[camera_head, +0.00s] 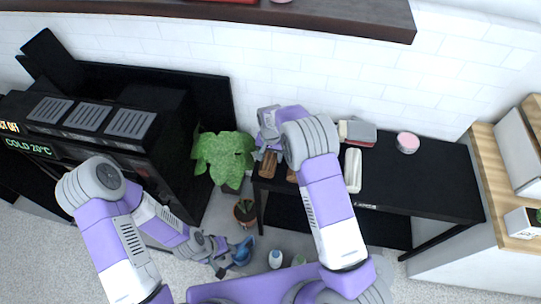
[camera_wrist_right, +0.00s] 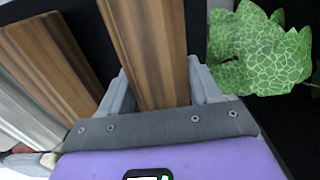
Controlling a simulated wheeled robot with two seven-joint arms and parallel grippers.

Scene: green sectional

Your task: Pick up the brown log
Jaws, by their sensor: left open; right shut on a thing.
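In the right wrist view a brown log (camera_wrist_right: 150,50) stands between the two grey fingers of my right gripper (camera_wrist_right: 165,90), which is shut on it. In the head view this log (camera_head: 268,164) shows at the left end of the black table, below my right gripper (camera_head: 268,148), partly hidden by my arm. I cannot tell whether it is clear of the table. A second brown log (camera_wrist_right: 52,60) lies to the left of the held one in the wrist view; a little of it (camera_head: 291,176) shows in the head view. My left gripper (camera_head: 222,268) is open, low over the floor.
The black table (camera_head: 425,190) bears a long white object (camera_head: 353,170), a stack of book-like things (camera_head: 357,132) and a pink-topped round container (camera_head: 407,142). A leafy plant (camera_head: 223,155) stands left of the table. A blue object (camera_head: 243,250) is close to my left gripper.

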